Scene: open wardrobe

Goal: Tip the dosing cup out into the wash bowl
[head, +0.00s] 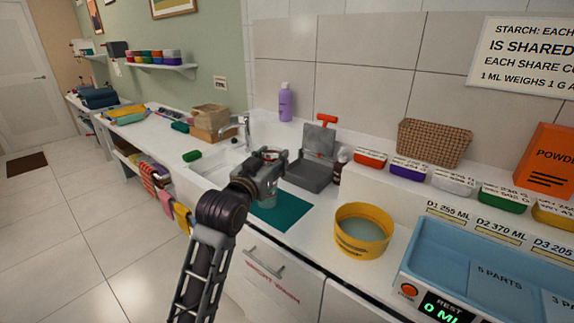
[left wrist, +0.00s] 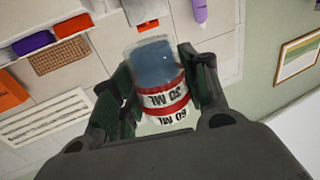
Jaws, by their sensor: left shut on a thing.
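My left gripper (head: 268,180) is shut on the dosing cup, above the teal mat by the sink. In the left wrist view the dosing cup (left wrist: 155,75) is clear, with bluish contents and red and white bands marked 30 ML and 60 ML. The fingers (left wrist: 155,95) are on either side of it. That view is upside down, and the cup looks roughly upright. The yellow bowl (head: 362,247), apparently the wash bowl, stands on the counter to the right of the gripper, apart from it. Its inside looks pale grey-blue. My right gripper is not in view.
A teal mat (head: 285,217) lies under the gripper. A grey scale-like device (head: 310,175) and a dark bottle stand behind. Right of the bowl is a blue tray (head: 480,240); small coloured bins (head: 408,172) line the ledge. Counter between mat and bowl is clear.

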